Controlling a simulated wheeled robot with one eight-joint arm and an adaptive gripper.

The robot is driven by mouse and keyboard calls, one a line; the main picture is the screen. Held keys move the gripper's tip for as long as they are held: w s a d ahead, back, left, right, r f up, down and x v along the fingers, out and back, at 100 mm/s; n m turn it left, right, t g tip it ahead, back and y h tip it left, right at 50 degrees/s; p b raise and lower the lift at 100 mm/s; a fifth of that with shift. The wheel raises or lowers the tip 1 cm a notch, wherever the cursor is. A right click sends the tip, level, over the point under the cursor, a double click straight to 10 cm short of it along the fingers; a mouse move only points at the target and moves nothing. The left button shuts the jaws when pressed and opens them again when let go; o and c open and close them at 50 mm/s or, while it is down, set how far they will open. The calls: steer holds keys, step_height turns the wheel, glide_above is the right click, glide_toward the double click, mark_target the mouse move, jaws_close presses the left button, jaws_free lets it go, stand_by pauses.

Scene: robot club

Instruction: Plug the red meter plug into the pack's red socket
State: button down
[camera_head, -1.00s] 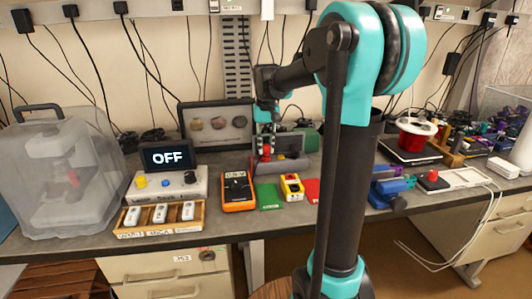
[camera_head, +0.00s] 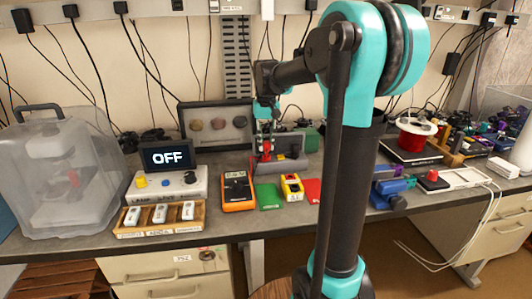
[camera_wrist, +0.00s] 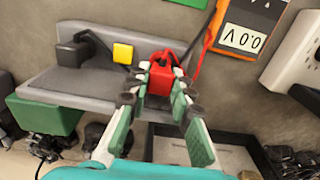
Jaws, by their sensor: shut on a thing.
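My gripper (camera_wrist: 160,85) is shut on the red meter plug (camera_wrist: 161,76), with one finger on each side of it. The plug is at the edge of a grey stand (camera_wrist: 85,88); I cannot tell if it touches the stand. In the head view my gripper (camera_head: 264,148) is at the back of the bench, behind the meter (camera_head: 237,190). The yellow pack (camera_head: 292,187), with red and dark parts, sits right of the meter. Its socket openings are too small to make out.
A black plug (camera_wrist: 74,51) and a yellow piece (camera_wrist: 123,54) are on the grey stand. A green mat (camera_head: 269,197) and a red mat (camera_head: 313,190) flank the pack. A console reading OFF (camera_head: 166,157) and a wooden tray (camera_head: 160,229) are at left.

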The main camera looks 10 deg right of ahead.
mark_target(266, 142)
steer(key=shift+r, duration=0.15)
steer(key=shift+r, duration=1.6)
